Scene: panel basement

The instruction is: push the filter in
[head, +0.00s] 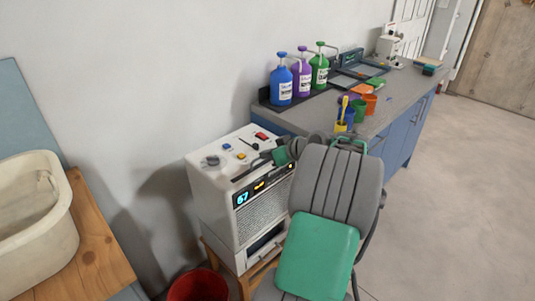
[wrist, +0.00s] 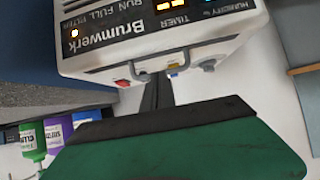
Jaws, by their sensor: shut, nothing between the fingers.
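The white machine (head: 238,190) stands upright on a wooden stand, its front panel showing a lit 67. Low on its front is a pale frame around a dark strip (head: 265,240); I cannot tell whether this is the filter or how far it sits in. In the wrist view the machine's front (wrist: 135,45) appears upside down, with "FILTER" lettering beside a small lit lamp (wrist: 74,33). My gripper (head: 250,170) is shut and empty by the machine's upper front edge; I cannot tell whether it touches. Its dark fingers (wrist: 158,90) point towards the machine in the wrist view.
A grey-topped bench (head: 400,95) with blue, purple and green pump bottles stands behind, with colored cups (head: 358,108) near its edge. A white basin (head: 35,220) sits on a wooden top at left. A red bucket (head: 198,286) is below. The floor at right is clear.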

